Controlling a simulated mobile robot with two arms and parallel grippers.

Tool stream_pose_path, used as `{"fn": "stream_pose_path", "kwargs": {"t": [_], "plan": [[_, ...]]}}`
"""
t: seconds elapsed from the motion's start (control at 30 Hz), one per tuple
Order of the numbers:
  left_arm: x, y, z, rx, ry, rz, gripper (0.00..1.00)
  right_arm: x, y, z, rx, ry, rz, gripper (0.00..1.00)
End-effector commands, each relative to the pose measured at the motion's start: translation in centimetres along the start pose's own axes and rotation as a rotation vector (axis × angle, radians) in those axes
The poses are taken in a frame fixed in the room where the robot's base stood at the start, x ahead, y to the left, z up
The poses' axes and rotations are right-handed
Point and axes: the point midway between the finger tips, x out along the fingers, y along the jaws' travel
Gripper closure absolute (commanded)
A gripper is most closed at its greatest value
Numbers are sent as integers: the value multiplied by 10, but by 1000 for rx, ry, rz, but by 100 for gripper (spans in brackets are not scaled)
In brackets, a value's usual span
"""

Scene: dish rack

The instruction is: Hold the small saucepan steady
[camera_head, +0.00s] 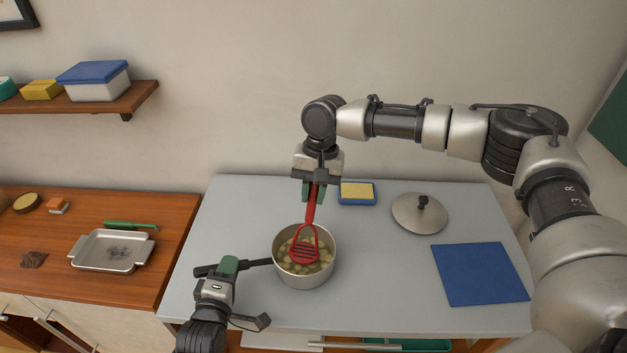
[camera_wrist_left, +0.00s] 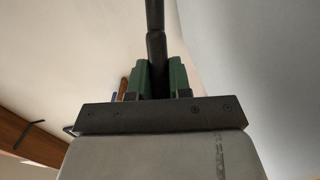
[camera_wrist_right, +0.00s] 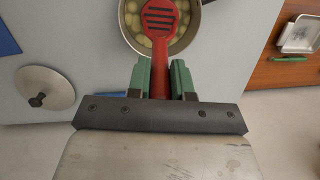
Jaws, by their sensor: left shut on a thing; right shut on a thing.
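The small saucepan (camera_head: 330,262) stands upright on the grey worktop, with pale round chunks inside. Its black handle (camera_head: 258,263) points left, and my left gripper (camera_head: 232,264) is shut on it. In the left wrist view the dark handle (camera_wrist_left: 156,45) runs up from between the green fingers (camera_wrist_left: 158,80). My right gripper (camera_head: 314,190) is above the pan's far side, shut on the red masher (camera_head: 310,212). The masher's slotted head is in the pan, over the chunks. The right wrist view shows the masher (camera_wrist_right: 160,55) between the green fingers (camera_wrist_right: 160,80).
A metal lid (camera_head: 415,216) and a blue mat (camera_head: 480,274) lie right of the pan. A yellow and blue sponge (camera_head: 357,193) lies behind it. A metal tray (camera_head: 105,265) and a green-handled tool (camera_head: 130,226) are on the wooden counter at left. The worktop's back left is clear.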

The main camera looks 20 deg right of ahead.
Motion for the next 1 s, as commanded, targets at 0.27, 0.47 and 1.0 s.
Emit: {"fn": "stream_pose_path", "kwargs": {"t": [0.27, 0.47, 1.0], "plan": [[0, -1, 0, 0, -1, -2, 100, 22, -2, 2, -4, 0, 0, 100], [0, -1, 0, 0, -1, -2, 100, 27, -10, 20, -4, -1, 0, 100], [0, -1, 0, 1, -1, -2, 100, 17, 29, -2, 3, 2, -1, 100]]}}
